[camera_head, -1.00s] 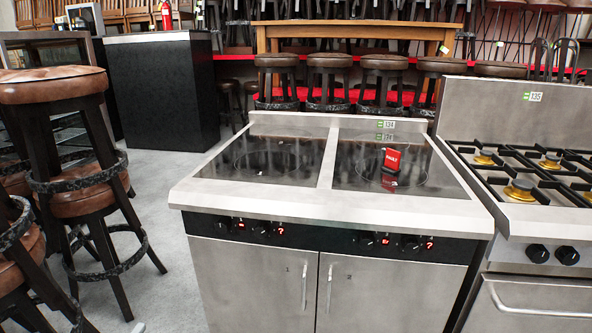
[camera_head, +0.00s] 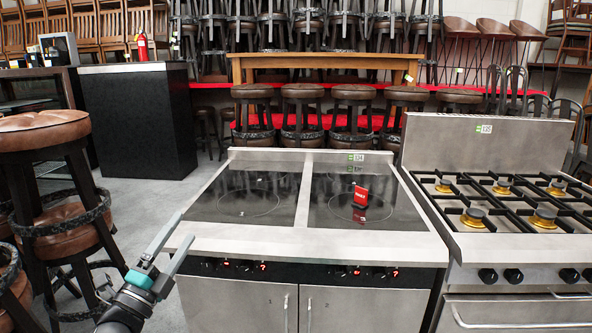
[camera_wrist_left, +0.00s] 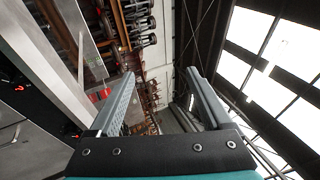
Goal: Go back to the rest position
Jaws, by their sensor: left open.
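My left gripper (camera_head: 169,241) comes in from the lower left in the head view, in front of the left front corner of the induction cooker (camera_head: 290,243). Its two grey fingers are spread apart with nothing between them. In the left wrist view the same open fingers (camera_wrist_left: 162,98) point toward stools and the ceiling, with empty air between them. My right gripper is not in view.
A gas range (camera_head: 500,243) stands right of the cooker. A brown-topped stool (camera_head: 42,130) is close at the left. A black counter (camera_head: 137,120) and a row of stools (camera_head: 303,92) stand behind. Grey floor (camera_head: 150,200) is open between stool and cooker.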

